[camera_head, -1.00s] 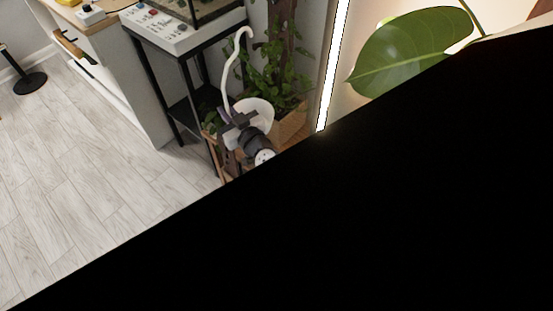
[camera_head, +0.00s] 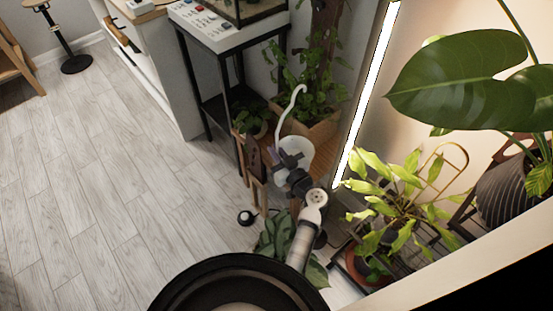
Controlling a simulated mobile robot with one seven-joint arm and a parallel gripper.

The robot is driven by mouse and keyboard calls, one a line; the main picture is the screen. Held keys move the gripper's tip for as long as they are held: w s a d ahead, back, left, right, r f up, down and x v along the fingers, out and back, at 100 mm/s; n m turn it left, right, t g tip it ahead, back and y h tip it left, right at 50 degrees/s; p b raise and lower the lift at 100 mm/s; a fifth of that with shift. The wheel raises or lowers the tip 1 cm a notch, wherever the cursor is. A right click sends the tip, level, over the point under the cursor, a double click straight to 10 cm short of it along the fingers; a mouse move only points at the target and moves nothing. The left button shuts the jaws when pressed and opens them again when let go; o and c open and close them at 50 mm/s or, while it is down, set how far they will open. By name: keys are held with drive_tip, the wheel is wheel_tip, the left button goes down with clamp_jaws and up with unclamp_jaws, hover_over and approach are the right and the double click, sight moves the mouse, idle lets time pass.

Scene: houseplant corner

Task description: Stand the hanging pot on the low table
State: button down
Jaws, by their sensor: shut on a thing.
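The hanging pot (camera_head: 302,146) is white and rounded, with a curved white hanger rising above it to a hooked top. My gripper (camera_head: 288,159) is dark and shut on the pot at its near side; the fingertips are partly hidden by the wrist. A low brown wooden surface (camera_head: 267,150), which looks like the low table, shows behind and left of the pot, partly hidden by it and by my gripper. I cannot tell whether the pot touches it.
A wooden planter (camera_head: 321,131) with a leafy plant stands just behind the pot. A black-framed stand (camera_head: 222,75) is behind left. A bright vertical light strip (camera_head: 367,90) and potted plants (camera_head: 400,200) are at right. Pale plank floor (camera_head: 120,190) is open at left.

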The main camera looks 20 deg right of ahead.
drive_tip(key=shift+f, duration=2.1)
drive_tip(key=shift+f, duration=0.15)
drive_tip(key=c, duration=1.5)
unclamp_jaws()
drive_tip(key=s, duration=0.4)
drive_tip(key=s+d+b, duration=0.1)
drive_tip(key=s, duration=0.3)
drive_tip(key=s+d+b, duration=0.1)
drive_tip(key=s, duration=0.2)
drive_tip(key=shift+s+d, duration=0.15)
drive_tip(key=shift+s, duration=0.25)
